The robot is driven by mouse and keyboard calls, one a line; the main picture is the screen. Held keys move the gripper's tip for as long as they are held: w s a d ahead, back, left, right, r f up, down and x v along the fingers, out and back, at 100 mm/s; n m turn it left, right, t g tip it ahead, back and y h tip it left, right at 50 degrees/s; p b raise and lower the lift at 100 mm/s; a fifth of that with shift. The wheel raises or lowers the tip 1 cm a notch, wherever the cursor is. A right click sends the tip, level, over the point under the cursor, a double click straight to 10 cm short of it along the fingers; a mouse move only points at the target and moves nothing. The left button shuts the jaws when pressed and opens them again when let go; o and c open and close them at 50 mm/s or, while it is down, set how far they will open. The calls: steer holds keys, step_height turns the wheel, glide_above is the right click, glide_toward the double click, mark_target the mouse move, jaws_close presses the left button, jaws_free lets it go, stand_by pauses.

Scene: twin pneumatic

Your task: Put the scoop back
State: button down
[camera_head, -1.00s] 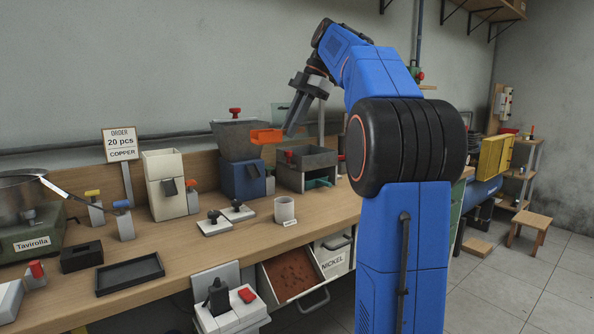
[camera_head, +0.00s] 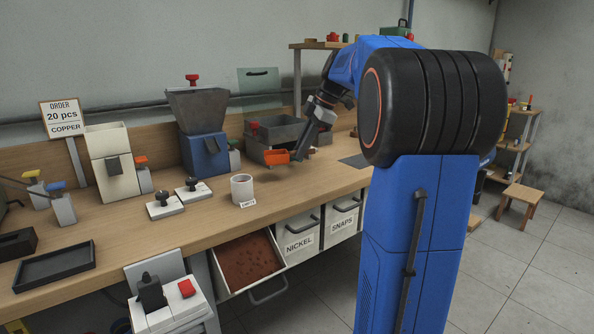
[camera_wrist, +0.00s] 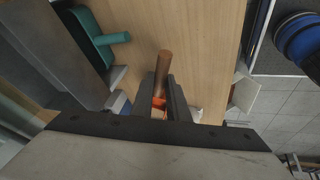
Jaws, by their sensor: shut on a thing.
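The orange scoop (camera_head: 276,156) is in my gripper (camera_head: 299,150), held above the workbench in front of the grey open bin. In the wrist view my gripper (camera_wrist: 163,97) is shut on the scoop, with its orange part (camera_wrist: 158,103) between the fingers and a brown wooden handle (camera_wrist: 162,65) sticking out beyond them. The bowl's contents cannot be made out. A second, teal scoop (camera_wrist: 92,40) lies at the upper left of the wrist view, beside the grey bin wall.
The open drawer (camera_head: 248,258) holds copper-brown pieces below the bench edge. The grey bin (camera_head: 272,134), blue-based hopper (camera_head: 205,153) and white cup (camera_head: 242,189) stand nearby. Closed NICKEL (camera_head: 299,240) and SNAPS (camera_head: 342,222) drawers are right of it. Bare bench lies right of the cup.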

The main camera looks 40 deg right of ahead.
steer(key=shift+f, duration=3.05)
steer(key=c, duration=1.7)
jaws_free()
steer(key=shift+f, duration=0.15)
steer(key=v, duration=1.2)
